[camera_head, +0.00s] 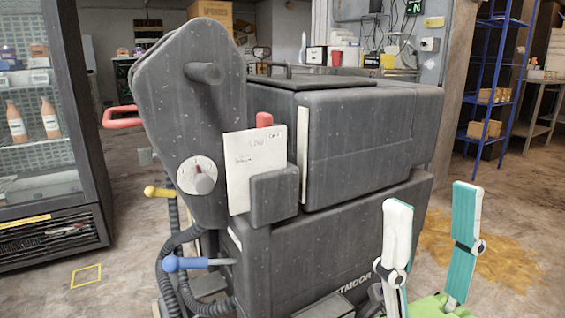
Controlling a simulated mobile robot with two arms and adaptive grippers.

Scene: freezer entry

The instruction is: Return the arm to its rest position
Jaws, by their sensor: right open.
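My right gripper (432,194) is at the lower right of the head view, with its two teal-and-white fingers pointing up and spread wide apart. Nothing is between the fingers. The fingers stand in front of the lower right part of a large dark grey machine (365,135). I cannot tell whether they touch it. My left gripper is not in view.
The machine fills the middle, with a dial (198,176), a yellow-ended lever (158,192) and a blue-ended lever (171,264). A glass-front fridge (40,130) stands left, blue shelves (492,95) at back right. Floor on the right is open, with a brown stain (500,262).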

